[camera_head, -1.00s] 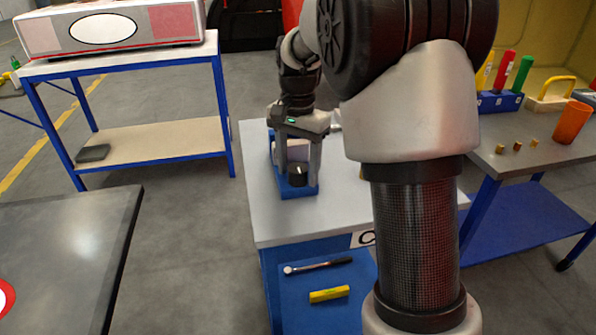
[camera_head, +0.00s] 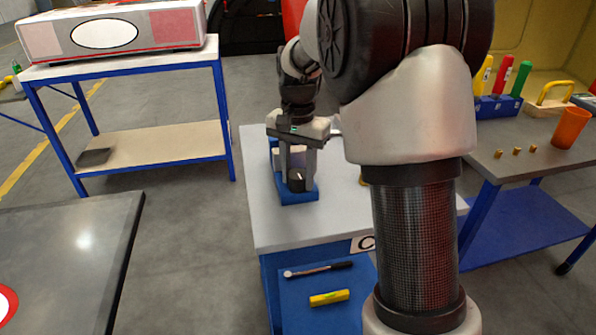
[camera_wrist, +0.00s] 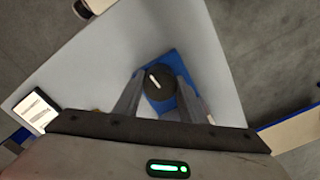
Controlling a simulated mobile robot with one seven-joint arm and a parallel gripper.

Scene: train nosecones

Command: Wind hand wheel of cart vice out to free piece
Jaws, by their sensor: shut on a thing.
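The cart vice (camera_head: 299,197) is blue and stands on the grey cart top, partly hidden by my gripper. Its hand wheel (camera_head: 297,184) is a black knob on the near side. In the wrist view the hand wheel (camera_wrist: 159,84) shows a white mark on its face, and the blue vice body (camera_wrist: 181,60) shows behind it. My gripper (camera_head: 296,174) reaches down with its fingers on either side of the wheel, shut on it. In the wrist view my gripper's fingers (camera_wrist: 158,95) flank the wheel. A pale piece in the vice is mostly hidden behind the fingers.
A torque wrench (camera_head: 318,269) and a yellow object (camera_head: 329,298) lie on the blue lower tray. A bench (camera_head: 520,160) with an orange cup (camera_head: 570,128) stands at right. A dark table (camera_head: 70,240) is at left.

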